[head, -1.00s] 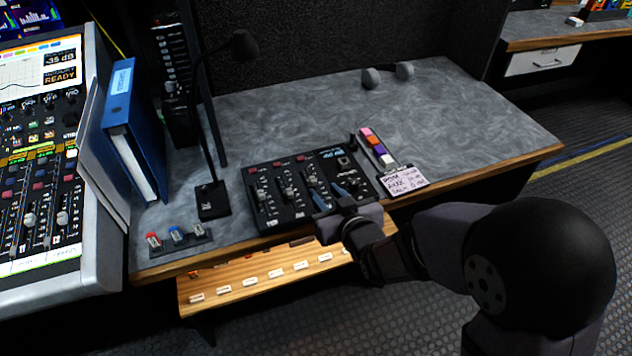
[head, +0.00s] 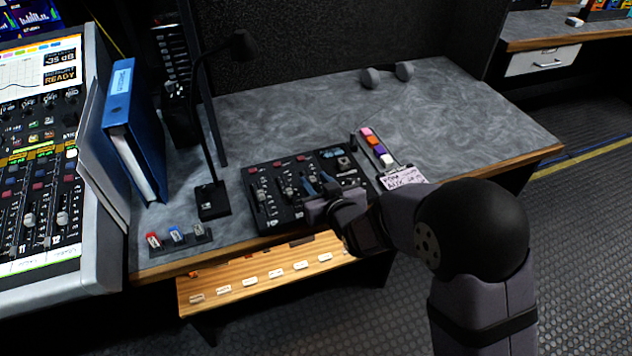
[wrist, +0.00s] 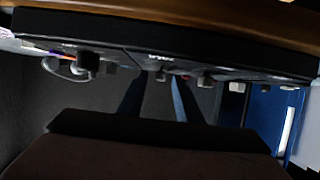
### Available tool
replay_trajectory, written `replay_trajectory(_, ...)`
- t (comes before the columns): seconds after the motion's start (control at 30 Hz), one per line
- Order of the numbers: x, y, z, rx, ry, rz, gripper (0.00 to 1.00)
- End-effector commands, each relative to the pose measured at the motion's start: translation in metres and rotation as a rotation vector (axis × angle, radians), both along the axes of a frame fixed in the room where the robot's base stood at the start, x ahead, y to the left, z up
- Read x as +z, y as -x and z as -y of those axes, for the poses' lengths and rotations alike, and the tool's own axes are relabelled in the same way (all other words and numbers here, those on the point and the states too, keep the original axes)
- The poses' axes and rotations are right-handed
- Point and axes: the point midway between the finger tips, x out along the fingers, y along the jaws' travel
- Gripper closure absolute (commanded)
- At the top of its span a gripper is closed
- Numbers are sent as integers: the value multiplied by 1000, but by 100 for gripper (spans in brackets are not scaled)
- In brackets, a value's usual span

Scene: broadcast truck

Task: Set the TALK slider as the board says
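The black mixer panel (head: 268,222) with several sliders lies near the desk's front edge. Two slider caps show clearly, a left one (head: 262,194) and a middle one (head: 289,190). The slider at the right is partly hidden by my gripper, and I cannot read which is TALK. My gripper (head: 320,183) is over the panel's right-hand part, its blue fingertips apart. In the wrist view its fingers (wrist: 157,98) show a gap, with knobs close to the tips; contact is unclear. The white board (head: 403,177) has handwriting, its lower part hidden by my arm.
A gooseneck microphone (head: 213,200) stands left of the panel. Red, blue and grey switches (head: 175,233) sit at the front left. A blue binder (head: 133,130) stands behind them. Coloured blocks (head: 377,146) lie right of the panel. The desk's back right is mostly clear.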

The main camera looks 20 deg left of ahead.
Motion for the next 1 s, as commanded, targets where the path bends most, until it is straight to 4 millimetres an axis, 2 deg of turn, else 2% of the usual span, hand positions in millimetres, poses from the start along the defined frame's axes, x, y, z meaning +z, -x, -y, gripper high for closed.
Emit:
replay_trajectory(0.2, 0, 0, 0, 0, 0, 0, 69)
replay_trajectory(0.33, 0, 0, 0, 0, 0, 0, 100)
replay_trajectory(0.57, 0, -1, -1, 0, -1, 1, 100)
replay_trajectory(0.8, 0, -13, -13, 1, -2, 3, 100)
replay_trajectory(1.0, 0, -13, -13, 1, -2, 1, 100)
